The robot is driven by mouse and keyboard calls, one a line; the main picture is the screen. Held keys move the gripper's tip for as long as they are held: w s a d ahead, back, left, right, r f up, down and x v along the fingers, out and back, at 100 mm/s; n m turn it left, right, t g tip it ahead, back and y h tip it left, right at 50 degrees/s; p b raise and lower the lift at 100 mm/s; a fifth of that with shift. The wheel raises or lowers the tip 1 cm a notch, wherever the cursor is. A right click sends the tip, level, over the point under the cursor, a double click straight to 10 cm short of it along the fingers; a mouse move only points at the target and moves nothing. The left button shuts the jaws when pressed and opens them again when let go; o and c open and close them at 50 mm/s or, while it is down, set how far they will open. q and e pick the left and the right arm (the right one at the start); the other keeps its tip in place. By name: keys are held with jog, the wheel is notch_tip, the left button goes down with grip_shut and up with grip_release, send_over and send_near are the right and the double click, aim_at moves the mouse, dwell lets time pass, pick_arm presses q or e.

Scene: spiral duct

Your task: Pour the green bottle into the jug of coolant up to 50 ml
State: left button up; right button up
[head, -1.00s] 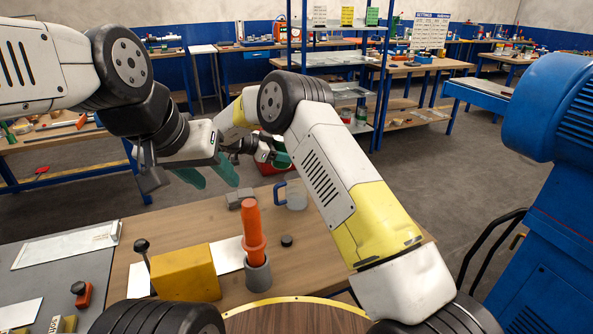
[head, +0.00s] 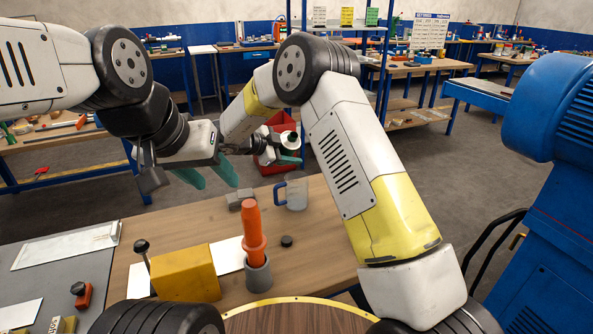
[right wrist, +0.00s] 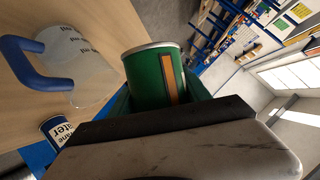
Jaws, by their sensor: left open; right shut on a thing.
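The green bottle (right wrist: 157,82), with a pale rim and an orange stripe, is held between the fingers of my right gripper (head: 284,150). In the head view only a pale round end shows, and it looks tilted. The jug (head: 297,194) is clear with a blue handle and stands on the wooden table, below my right gripper. It also shows at the left of the right wrist view (right wrist: 82,62), apart from the bottle. The liquid level cannot be read. My left gripper (head: 208,178) is open and empty, in the air left of the jug.
An orange tool (head: 252,228) stands in a grey holder beside a yellow block (head: 185,272). A grey block (head: 240,199) and a small black cap (head: 287,241) lie near the jug. A red bin (head: 282,128) is behind. A labelled blue-and-white can (right wrist: 57,130) shows in the wrist view.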

jog(key=shift+w+a+r+m+t+y, duration=0.1)
jog(key=shift+w+m+t+y, duration=0.15)
jog(key=shift+m+t, duration=0.3)
dwell(1.6)
jog(key=shift+w+a+f+m+t+y, duration=0.2)
jog(key=shift+w+a+m+t+y, duration=0.1)
jog(key=shift+m+t, duration=0.3)
jog(key=shift+w+a+f+m+t+y, duration=0.25)
jog(key=shift+m+t, duration=0.1)
jog(key=shift+m, duration=0.4)
dwell(4.5)
